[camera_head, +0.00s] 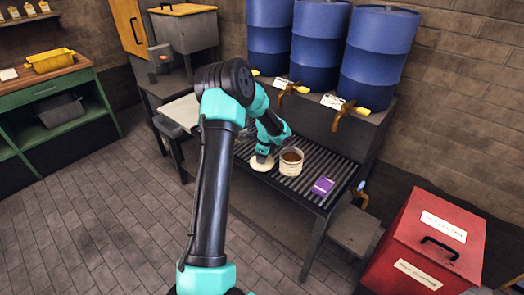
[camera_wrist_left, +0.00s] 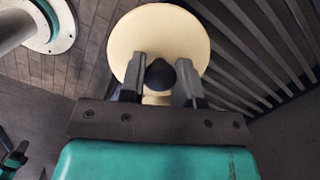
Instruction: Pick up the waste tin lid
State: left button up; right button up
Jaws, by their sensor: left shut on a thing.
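The waste tin lid (camera_head: 262,162) is a round cream disc at the front edge of the slatted grate, just left of an open cream tin (camera_head: 291,163) with brown contents. In the left wrist view the lid (camera_wrist_left: 158,28) is seen close up, with a dark knob (camera_wrist_left: 160,75). My left gripper (camera_head: 264,153) is over the lid, its two fingers (camera_wrist_left: 161,72) shut on the knob. I cannot tell whether the lid touches the grate.
A purple packet (camera_head: 322,186) lies on the slatted grate (camera_head: 338,172), right of the tin. Blue barrels (camera_head: 316,45) with brass taps stand behind. A red labelled box (camera_head: 425,240) is at front right. A green bench (camera_head: 55,95) is far left.

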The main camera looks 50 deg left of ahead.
aim_at(263, 166)
pick_arm(q)
jog(key=s+d, duration=0.4)
jog(key=d, duration=0.1)
jog(key=shift+s+r, duration=0.2)
jog(key=shift+r, duration=0.15)
